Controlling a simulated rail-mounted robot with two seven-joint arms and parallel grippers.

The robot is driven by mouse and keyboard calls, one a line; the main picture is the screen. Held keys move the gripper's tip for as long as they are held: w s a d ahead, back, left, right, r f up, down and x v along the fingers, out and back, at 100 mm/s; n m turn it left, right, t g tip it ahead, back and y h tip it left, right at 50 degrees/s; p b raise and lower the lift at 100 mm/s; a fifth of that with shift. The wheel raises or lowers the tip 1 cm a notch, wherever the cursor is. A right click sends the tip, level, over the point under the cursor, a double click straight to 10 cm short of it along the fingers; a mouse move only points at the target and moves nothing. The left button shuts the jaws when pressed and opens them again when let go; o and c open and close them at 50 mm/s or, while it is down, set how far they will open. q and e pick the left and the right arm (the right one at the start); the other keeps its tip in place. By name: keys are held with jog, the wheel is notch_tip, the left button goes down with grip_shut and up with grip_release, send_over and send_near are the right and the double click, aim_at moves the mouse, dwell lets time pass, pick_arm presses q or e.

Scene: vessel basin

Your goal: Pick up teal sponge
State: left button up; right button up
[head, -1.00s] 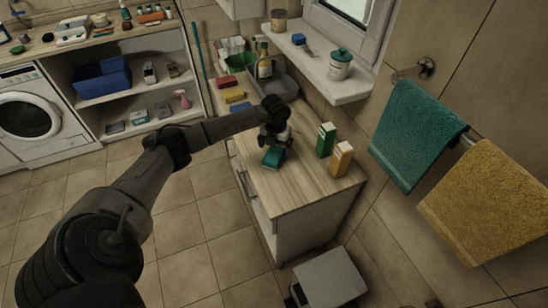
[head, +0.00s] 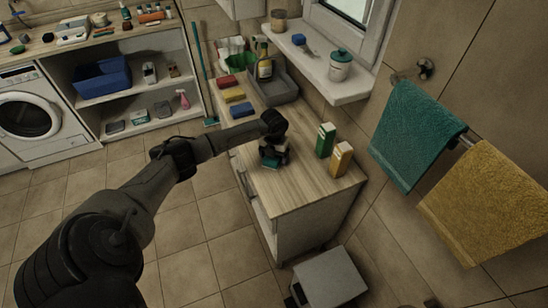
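The teal sponge (head: 270,164) lies on the wooden counter (head: 295,190), near its left edge, partly covered by my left gripper (head: 272,157). My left gripper points down right over the sponge, with its fingers at about the sponge's height. The fingers are small and dark, so I cannot tell whether they are closed on it. My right gripper is not in view.
Red (head: 227,82), yellow (head: 234,95) and blue (head: 241,109) sponges lie farther back on the counter, beside a grey basin (head: 283,92). A green carton (head: 326,139) and an orange carton (head: 341,159) stand right of my gripper. The counter's front is clear.

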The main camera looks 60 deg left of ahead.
pick_arm(q)
jog(key=c, duration=0.8)
